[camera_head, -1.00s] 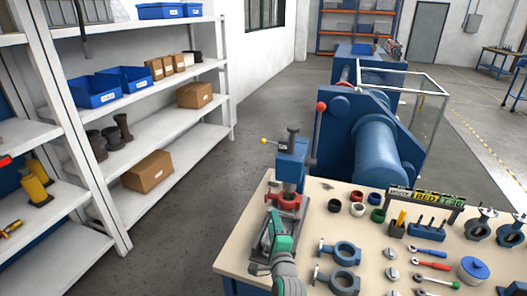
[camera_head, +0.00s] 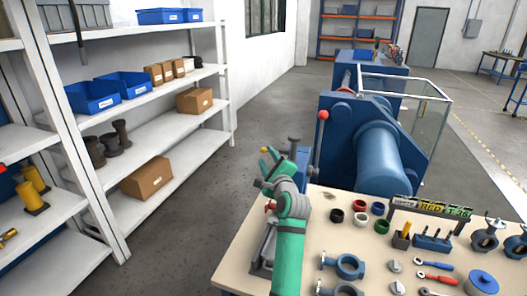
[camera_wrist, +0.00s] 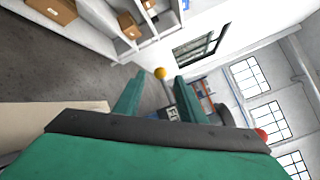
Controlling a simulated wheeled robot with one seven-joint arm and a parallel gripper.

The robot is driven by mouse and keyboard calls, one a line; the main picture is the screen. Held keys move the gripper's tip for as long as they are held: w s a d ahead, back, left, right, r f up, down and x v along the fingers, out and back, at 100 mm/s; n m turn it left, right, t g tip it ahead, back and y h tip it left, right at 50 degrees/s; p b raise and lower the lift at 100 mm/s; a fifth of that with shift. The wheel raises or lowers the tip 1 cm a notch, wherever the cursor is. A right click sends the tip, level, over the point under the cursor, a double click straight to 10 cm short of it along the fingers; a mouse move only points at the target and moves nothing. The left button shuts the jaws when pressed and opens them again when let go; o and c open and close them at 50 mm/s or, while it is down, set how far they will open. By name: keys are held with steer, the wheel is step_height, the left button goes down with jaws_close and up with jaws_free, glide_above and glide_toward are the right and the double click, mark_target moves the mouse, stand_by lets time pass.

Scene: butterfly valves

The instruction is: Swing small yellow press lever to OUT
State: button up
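The small press lever's yellow ball knob (camera_head: 264,150) shows at the left of the blue press (camera_head: 302,158) on the table corner. In the wrist view the yellow knob (camera_wrist: 159,73) appears in the gap between the fingertips; I cannot tell whether they touch it. My gripper (camera_head: 270,162) is open, with green fingers raised near the knob. In the wrist view, my gripper's fingers (camera_wrist: 160,88) stand apart on both sides of the knob. A label plate (camera_wrist: 173,113) is partly visible there. My arm hides much of the press, and the lever's rod is mostly hidden.
The beige table (camera_head: 237,262) carries valve bodies (camera_head: 348,266), coloured rings (camera_head: 360,219) and tools to the right. A large blue machine (camera_head: 362,150) with a red ball handle (camera_head: 323,115) stands behind. A white shelf (camera_head: 190,135) is at left, with open floor between.

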mark_target(264, 152)
steer(key=shift+x, duration=2.95)
steer(key=shift+f, duration=0.1)
steer(key=shift+c, duration=0.3)
